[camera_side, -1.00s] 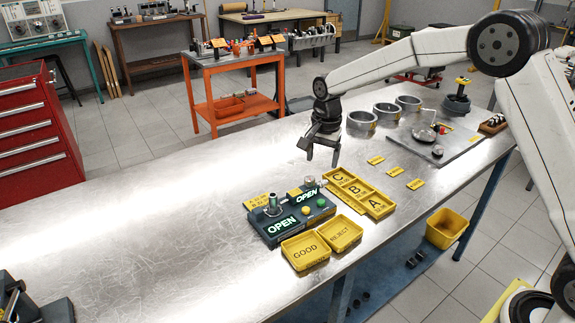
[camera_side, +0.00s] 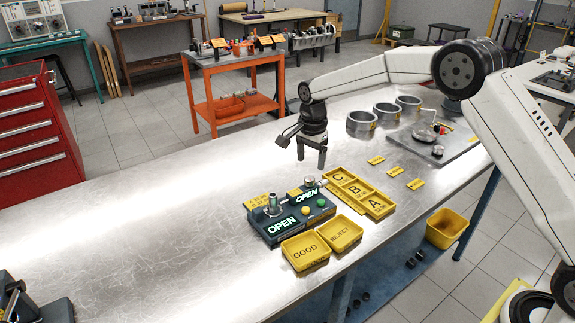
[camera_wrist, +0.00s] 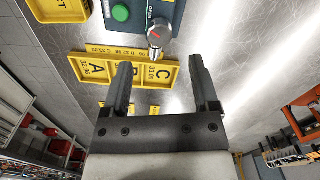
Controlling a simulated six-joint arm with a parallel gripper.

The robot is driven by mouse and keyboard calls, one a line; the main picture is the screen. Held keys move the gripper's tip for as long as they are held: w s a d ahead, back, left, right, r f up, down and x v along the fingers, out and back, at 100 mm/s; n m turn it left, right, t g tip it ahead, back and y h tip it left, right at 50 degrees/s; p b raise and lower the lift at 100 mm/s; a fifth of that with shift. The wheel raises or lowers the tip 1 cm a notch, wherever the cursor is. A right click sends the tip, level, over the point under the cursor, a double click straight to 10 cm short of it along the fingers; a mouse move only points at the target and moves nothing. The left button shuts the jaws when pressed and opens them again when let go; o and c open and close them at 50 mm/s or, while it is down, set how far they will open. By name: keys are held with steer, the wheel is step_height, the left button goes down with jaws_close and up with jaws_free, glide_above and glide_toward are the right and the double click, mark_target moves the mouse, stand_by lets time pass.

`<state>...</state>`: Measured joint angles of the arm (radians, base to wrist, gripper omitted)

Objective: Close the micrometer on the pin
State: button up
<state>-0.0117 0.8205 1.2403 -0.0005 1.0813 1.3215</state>
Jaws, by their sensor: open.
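The dark blue-green gauge station (camera_side: 291,219) stands on the bench in the side view, with two displays reading OPEN. A small upright metal part (camera_side: 272,204) stands at its left, and a round silver fitting (camera_side: 309,183) is at its back right. I cannot tell which is the micrometer or whether a pin is in it. A silver knob with a red mark (camera_wrist: 158,36) shows in the wrist view beside the station (camera_wrist: 170,14). My gripper (camera_side: 312,163) is open and empty, pointing down above the bench behind the station; its spread fingers show in the wrist view (camera_wrist: 164,76).
A yellow tray marked A, B, C (camera_side: 348,193) lies right of the station. The GOOD (camera_side: 306,252) and REJECT (camera_side: 340,235) trays lie in front. Metal rings (camera_side: 361,121) and a grey plate (camera_side: 450,143) are further back.

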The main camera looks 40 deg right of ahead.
mark_target(310, 178)
steer(key=shift+f, duration=2.75)
jaws_close()
